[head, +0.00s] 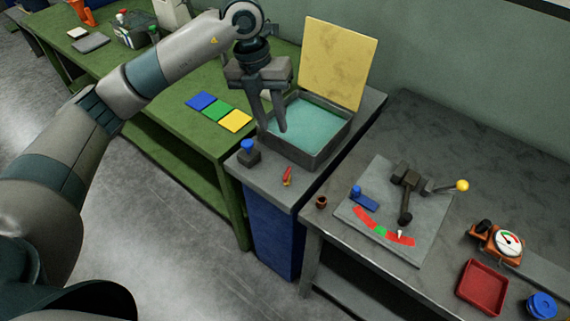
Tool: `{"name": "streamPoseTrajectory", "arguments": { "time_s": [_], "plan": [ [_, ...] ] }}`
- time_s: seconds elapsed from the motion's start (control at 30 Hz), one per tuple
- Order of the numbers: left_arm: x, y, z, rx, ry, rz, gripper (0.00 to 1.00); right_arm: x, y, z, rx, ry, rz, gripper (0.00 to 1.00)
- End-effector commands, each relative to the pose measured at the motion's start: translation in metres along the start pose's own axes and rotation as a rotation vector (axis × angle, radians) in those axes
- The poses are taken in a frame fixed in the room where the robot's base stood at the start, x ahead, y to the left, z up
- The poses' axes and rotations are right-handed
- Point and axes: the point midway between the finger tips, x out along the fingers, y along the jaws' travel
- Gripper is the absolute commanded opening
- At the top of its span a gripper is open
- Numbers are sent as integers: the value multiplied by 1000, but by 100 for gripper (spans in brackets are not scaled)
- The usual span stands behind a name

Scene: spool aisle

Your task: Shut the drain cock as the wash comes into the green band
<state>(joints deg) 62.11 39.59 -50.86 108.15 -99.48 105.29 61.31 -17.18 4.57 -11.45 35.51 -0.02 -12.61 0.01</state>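My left gripper (273,128) points down over the front left of a grey tank (318,158) holding teal liquid (308,128). Its two fingers are apart with nothing seen between them. I cannot tell for sure which part is the drain cock. A small red and yellow piece (287,177) lies in front of the tank, and a blue knob on a dark block (249,154) stands left of it. On the right bench, a grey plate carries a red arc with a green band (380,230). A white pointer (400,234) is at the red part right of the green. My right gripper is out of view.
A yellow panel (338,62) stands up behind the tank. A dark lever with a yellow knob (462,185) rises from the plate. A round dial (508,242), red tray (482,287) and blue roll (541,305) are at right. Coloured cards (218,111) lie on the green table.

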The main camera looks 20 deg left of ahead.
Motion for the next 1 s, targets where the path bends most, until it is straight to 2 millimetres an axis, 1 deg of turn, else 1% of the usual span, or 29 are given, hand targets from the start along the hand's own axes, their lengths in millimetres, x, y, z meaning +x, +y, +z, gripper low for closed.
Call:
{"name": "streamPoseTrajectory", "arguments": {
  "time_s": [0.17, 0.27, 0.7, 0.83, 1.0],
  "plan": [
    [23, -1, -1, 0, 4, 0, 28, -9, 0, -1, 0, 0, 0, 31],
    [39, -1, -1, 0, 4, 0, 28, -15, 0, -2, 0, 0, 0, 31],
    [118, -1, -1, -1, 4, -2, 28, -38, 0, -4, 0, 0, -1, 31],
    [138, -1, -1, -1, 3, 0, 28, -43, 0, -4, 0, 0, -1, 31],
    [154, -1, 0, 0, 1, -1, 28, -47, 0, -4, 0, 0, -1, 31]
  ]
}}
